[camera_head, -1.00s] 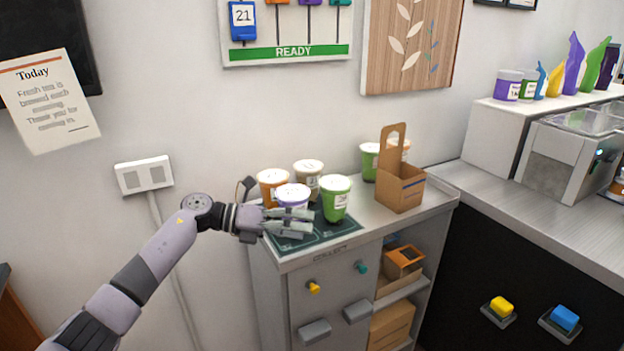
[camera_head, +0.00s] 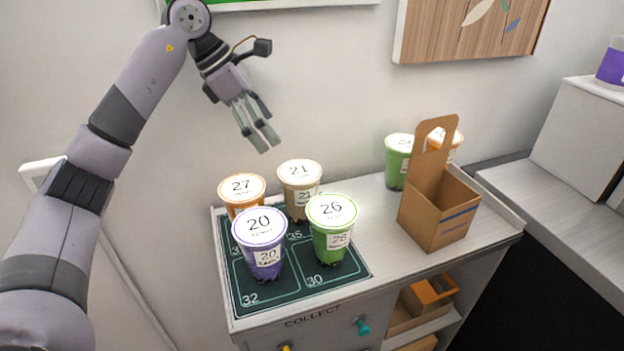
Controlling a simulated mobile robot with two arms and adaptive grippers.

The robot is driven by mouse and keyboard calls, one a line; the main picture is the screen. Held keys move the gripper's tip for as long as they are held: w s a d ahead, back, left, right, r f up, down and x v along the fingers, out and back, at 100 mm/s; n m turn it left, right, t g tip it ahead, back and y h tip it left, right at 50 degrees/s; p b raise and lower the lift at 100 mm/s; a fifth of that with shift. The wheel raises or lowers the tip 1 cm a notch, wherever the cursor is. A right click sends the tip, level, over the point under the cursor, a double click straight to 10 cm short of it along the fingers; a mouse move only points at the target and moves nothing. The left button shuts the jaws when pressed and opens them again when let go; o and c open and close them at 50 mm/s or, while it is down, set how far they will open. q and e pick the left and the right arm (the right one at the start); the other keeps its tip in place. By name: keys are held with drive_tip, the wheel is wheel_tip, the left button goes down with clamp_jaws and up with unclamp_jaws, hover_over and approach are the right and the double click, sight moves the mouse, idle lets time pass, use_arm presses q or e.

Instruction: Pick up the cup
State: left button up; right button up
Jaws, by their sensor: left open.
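Several lidded cups stand upright on a dark green mat (camera_head: 300,285) on the counter. They are a purple cup (camera_head: 262,248) marked 20, a green cup (camera_head: 332,230) marked 26, a beige cup (camera_head: 299,190) marked 21 and an orange cup (camera_head: 241,193) marked 27. Which one the task means cannot be told. My left gripper (camera_head: 262,138) is open and empty, fingers pointing down, in the air above and behind the cups. It touches none of them. My right gripper is not in view.
A brown cardboard carrier (camera_head: 440,210) stands right of the mat. Behind it are another green cup (camera_head: 398,162) and an orange cup (camera_head: 456,145). The counter has a raised rim. Bare counter (camera_head: 372,232) lies between mat and carrier.

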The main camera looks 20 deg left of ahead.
use_arm(q)
approach(298, 171)
drive_tip(key=shift+d+f+p, duration=0.2)
drive_tip(key=shift+d+f, duration=0.1)
drive_tip(key=shift+f, duration=0.25)
drive_tip(key=shift+d+f+p, duration=0.15)
drive_tip(key=shift+d+f, duration=0.15)
drive_tip(key=shift+f, duration=0.3)
drive_tip(key=x, duration=0.3)
drive_tip(key=shift+w+d+f, duration=0.1)
drive_tip(key=shift+w+f, duration=0.15)
drive_tip(key=shift+w, duration=0.1)
drive_tip(key=shift+p+x, duration=0.4)
drive_tip(key=shift+x, duration=0.6)
drive_tip(key=shift+w+f, duration=0.1)
drive_tip(key=shift+d+f, duration=0.2)
drive_tip(key=shift+f, duration=0.05)
drive_tip(key=p+x, duration=0.1)
drive_tip(key=x, duration=0.4)
drive_tip(key=shift+w, duration=0.1)
drive_tip(key=shift+f, duration=0.1)
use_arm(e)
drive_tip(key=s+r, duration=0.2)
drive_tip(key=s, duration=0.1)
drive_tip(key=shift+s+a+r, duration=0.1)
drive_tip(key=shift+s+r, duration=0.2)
use_arm(q)
drive_tip(key=shift+c, duration=0.2)
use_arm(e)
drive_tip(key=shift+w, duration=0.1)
